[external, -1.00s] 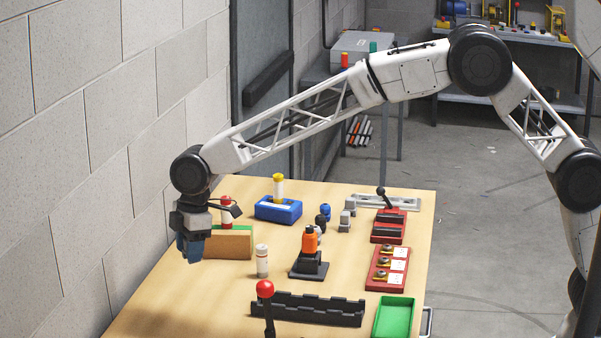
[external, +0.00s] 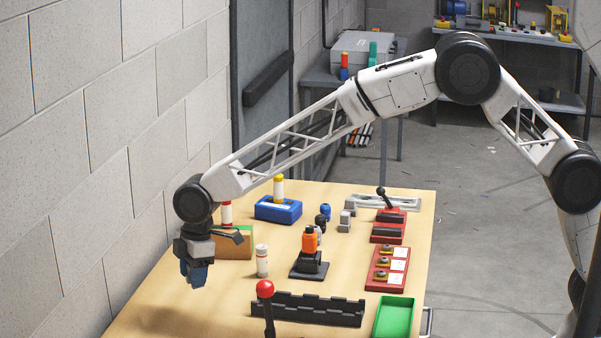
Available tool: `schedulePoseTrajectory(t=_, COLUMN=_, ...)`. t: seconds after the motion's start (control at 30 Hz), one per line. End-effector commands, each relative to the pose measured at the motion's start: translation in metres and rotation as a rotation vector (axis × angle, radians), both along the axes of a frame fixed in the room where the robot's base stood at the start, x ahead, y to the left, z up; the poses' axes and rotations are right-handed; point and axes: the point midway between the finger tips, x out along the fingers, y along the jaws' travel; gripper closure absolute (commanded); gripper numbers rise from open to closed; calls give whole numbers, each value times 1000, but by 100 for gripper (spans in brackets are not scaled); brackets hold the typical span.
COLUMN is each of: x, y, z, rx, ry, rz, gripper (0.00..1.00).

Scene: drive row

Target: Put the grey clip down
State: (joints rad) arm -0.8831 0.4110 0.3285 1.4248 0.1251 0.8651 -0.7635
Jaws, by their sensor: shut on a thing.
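My gripper (external: 196,281) is at the left of the wooden table, pointing down, with blue fingers. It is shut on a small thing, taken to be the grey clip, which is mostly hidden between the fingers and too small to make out. The fingertips are low, near the table's left part, in front of the tan block. I cannot tell whether they or the clip touch the table. Two small grey pieces (external: 345,219) stand near the table's middle, apart from my gripper.
A tan block (external: 236,247) with a red-and-white bottle is just behind my gripper. A white bottle (external: 262,261) stands to its right. A red-knobbed lever (external: 265,290), a black rack (external: 318,310) and a green tray (external: 394,318) are nearer the front. The wooden table's (external: 160,310) front left is bare.

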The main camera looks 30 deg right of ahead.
Motion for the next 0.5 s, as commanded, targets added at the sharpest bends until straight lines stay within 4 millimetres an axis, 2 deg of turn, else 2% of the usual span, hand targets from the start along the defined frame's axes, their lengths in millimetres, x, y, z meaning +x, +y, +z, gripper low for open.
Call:
schedulePoseTrajectory(t=0.23, x=0, y=0, z=-34, rx=-2, ry=1, rz=-1, gripper=82)
schedulePoseTrajectory(t=0.5, x=0, y=0, z=-43, rx=0, ry=0, rz=0, gripper=82)
